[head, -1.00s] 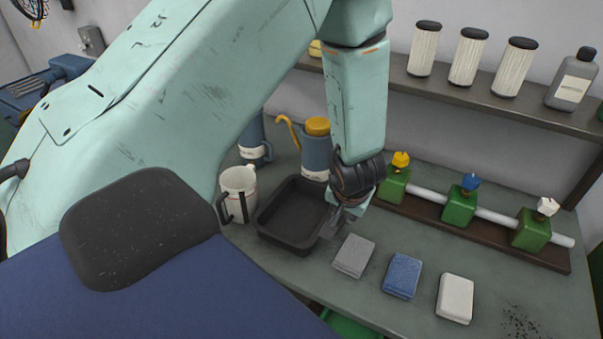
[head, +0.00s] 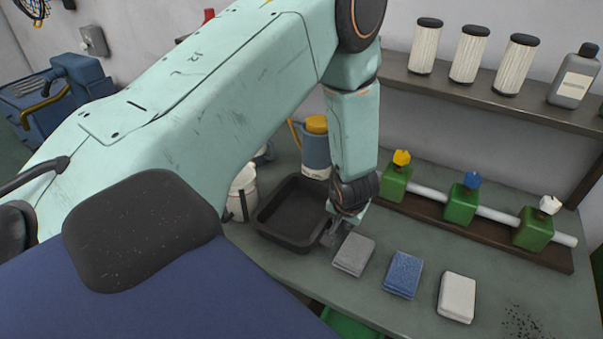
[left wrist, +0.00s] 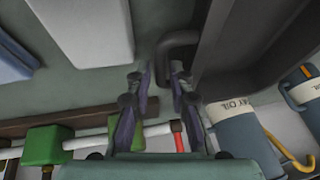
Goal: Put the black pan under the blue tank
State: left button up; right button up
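The black pan (head: 293,222) sits on the grey-green bench in the head view, close to its front edge. My left gripper (head: 334,232) is low at the pan's right side. In the left wrist view my left gripper (left wrist: 161,78) is open, with a gap between its fingertips. The pan's dark loop handle (left wrist: 176,42) is right at the fingertips, and the pan's wall (left wrist: 232,45) is to the right. I cannot tell whether the fingers touch the handle. No clearly identifiable blue tank shows. My right gripper is not in view.
Grey (head: 354,254), blue (head: 403,274) and white (head: 457,297) folded cloths lie right of the pan. A blue can (head: 315,152) with a yellow cap and a white jug (head: 243,185) are nearby. Green valves (head: 461,205) are behind. A blue machine (head: 62,98) stands far left.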

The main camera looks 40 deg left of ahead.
pick_arm(q)
jog(key=shift+w+d, duration=0.1)
jog(key=shift+d, duration=0.05)
jog(key=shift+c, duration=1.4)
jog(key=shift+s+a, duration=0.2)
jog(key=shift+a, duration=0.15)
grip_shut()
jog(key=shift+d, duration=0.1)
jog(key=shift+w+d, duration=0.15)
